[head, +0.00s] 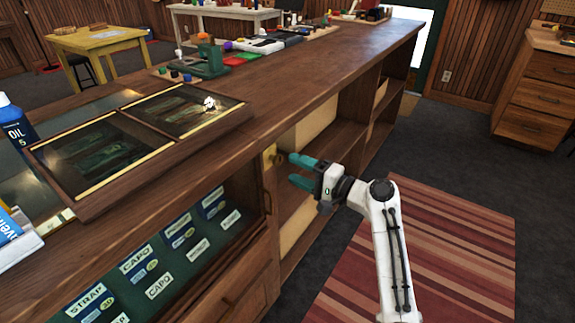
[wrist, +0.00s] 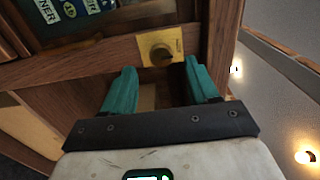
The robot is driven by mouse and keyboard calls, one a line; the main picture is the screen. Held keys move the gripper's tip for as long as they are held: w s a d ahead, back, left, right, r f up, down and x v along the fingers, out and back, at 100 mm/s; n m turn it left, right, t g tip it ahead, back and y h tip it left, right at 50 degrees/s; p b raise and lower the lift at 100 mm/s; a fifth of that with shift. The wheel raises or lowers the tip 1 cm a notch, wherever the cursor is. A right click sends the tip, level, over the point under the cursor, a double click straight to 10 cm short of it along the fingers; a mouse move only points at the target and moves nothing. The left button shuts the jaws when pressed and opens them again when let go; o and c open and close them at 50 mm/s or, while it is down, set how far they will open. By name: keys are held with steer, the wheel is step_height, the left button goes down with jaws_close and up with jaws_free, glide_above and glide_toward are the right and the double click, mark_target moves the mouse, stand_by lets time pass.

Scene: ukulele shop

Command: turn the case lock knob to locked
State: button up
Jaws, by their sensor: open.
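My gripper (head: 296,171) has teal fingers, spread open and empty, pointing at the knob with a gap left. It also shows in the wrist view (wrist: 160,70). I cannot make out a lock mark or the knob's turn angle.
The wooden counter (head: 330,62) runs away to the back, with open shelves below. The glass-topped case (head: 100,150) and a lower display of labelled packets (head: 160,260) lie left of the knob. A striped rug (head: 450,240) covers the floor at right. Wooden drawers (head: 540,95) stand far right.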

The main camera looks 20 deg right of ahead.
steer(key=v, duration=0.6)
steer(key=shift+s, duration=0.2)
steer(key=shift+d, duration=0.1)
steer(key=s+a+f+n+g+h+p, duration=0.25)
steer(key=s+f+g, duration=0.2)
steer(key=s, duration=0.35)
steer(key=s+a+f+n+g+h+p, duration=0.1)
steer(key=s+f+n+g+h+p, duration=0.15)
steer(key=s+f, duration=0.4)
steer(key=s+d+r+n+g+h+p, duration=0.1)
steer(key=s+d+n+g+h+p, duration=0.1)
steer(key=s, duration=1)
steer(key=s+d+n+g+h+p, duration=0.2)
steer(key=s+n+g+h+p, duration=0.1)
steer(key=s, duration=1)
steer(key=shift+d+r+g+h+p, duration=0.4)
steer(key=shift+g+p, duration=0.15)
steer(key=shift+g, duration=0.25)
steer(key=shift+s, duration=0.1)
